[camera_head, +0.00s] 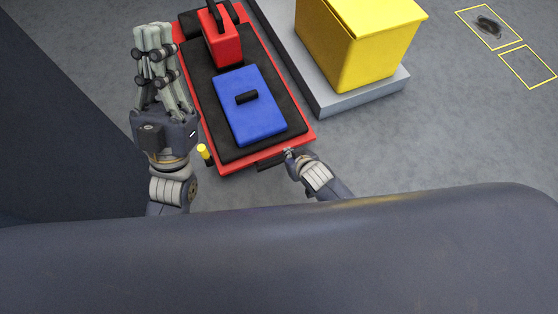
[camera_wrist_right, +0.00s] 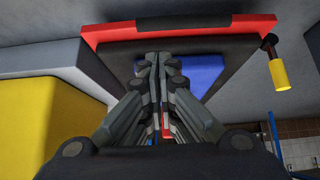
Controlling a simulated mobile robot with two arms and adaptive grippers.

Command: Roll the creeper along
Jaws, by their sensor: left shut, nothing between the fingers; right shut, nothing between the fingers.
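The creeper (camera_head: 304,137) is a low red board with a black pad, lying on the grey floor. A blue case (camera_head: 250,108) and a red toolbox (camera_head: 222,40) sit on it. A black handle (camera_head: 271,161) is on its near edge. My left gripper (camera_head: 153,32) is shut and empty, just left of the creeper's left side. My right gripper (camera_head: 289,152) is at the near edge, by the handle; whether it touches cannot be told. In the right wrist view the shut right fingers (camera_wrist_right: 157,60) stand before the black pad and red edge (camera_wrist_right: 180,28).
A yellow box (camera_head: 362,45) stands on a grey slab (camera_head: 318,98) right of the creeper. A yellow-tipped peg (camera_head: 203,152) sticks out at the creeper's near left corner. Yellow outlines (camera_head: 528,66) mark the floor at far right. A dark wall (camera_head: 60,120) is at left.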

